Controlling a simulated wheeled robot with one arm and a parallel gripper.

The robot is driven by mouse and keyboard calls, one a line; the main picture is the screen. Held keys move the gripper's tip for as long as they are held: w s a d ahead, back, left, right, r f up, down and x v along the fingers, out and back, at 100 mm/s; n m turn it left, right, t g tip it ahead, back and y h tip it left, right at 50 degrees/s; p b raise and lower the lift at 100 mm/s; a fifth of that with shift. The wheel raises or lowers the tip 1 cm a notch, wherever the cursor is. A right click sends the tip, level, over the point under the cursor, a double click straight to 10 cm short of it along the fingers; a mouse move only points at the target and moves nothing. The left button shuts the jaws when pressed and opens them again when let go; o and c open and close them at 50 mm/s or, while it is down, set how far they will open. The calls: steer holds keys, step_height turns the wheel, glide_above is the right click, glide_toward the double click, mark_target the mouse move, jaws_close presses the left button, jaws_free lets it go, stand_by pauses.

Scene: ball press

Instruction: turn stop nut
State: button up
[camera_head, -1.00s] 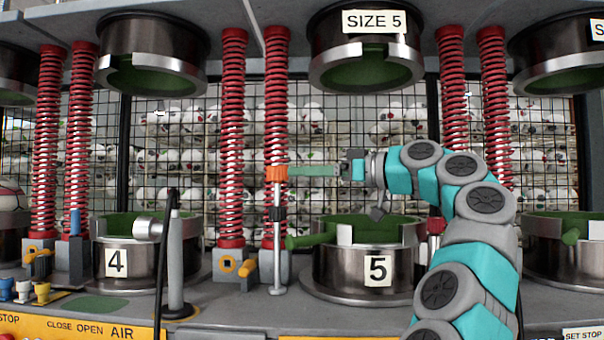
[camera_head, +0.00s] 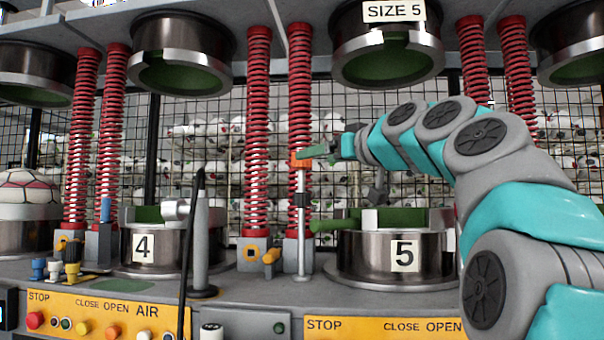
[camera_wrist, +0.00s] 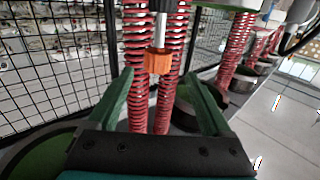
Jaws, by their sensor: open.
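A thin upright rod (camera_head: 301,232) stands left of the size 5 press, with an orange block (camera_head: 301,160) at its top and a black collar (camera_head: 301,199) lower down. I cannot tell which of the two is the stop nut. My gripper (camera_head: 304,153) comes from the right with its green fingers level with the orange block. In the wrist view the fingers (camera_wrist: 159,75) are spread apart, with the orange block (camera_wrist: 157,61) between them, near or just beyond the tips. Gaps show on both sides of the block.
Red springs (camera_head: 258,130) stand close behind the rod. A grey post (camera_head: 201,240) and the size 4 mould (camera_head: 145,250) are to the left. A button panel (camera_head: 110,312) runs along the front.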

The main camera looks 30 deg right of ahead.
mark_target(308, 161)
steer(key=shift+w+d+f+h, duration=0.2)
steer(key=shift+w+h, duration=0.1)
steer(key=shift+w, duration=0.1)
steer(key=shift+w+a+p, duration=0.25)
steer(key=shift+w+p, duration=0.1)
steer(key=shift+w, duration=1.4)
steer(key=shift+w+a+p, duration=0.2)
steer(key=shift+w+p, duration=0.15)
steer(key=shift+w, duration=1.4)
steer(key=shift+c, duration=0.4)
jaws_close()
steer(key=shift+r+n+y+b, duration=0.1)
steer(key=shift+n+y+b, duration=0.2)
steer(key=shift+y, duration=0.5)
steer(key=shift+n+y, duration=0.3)
steer(key=shift+y, duration=0.1)
steer(key=shift+o, duration=0.4)
jaws_free()
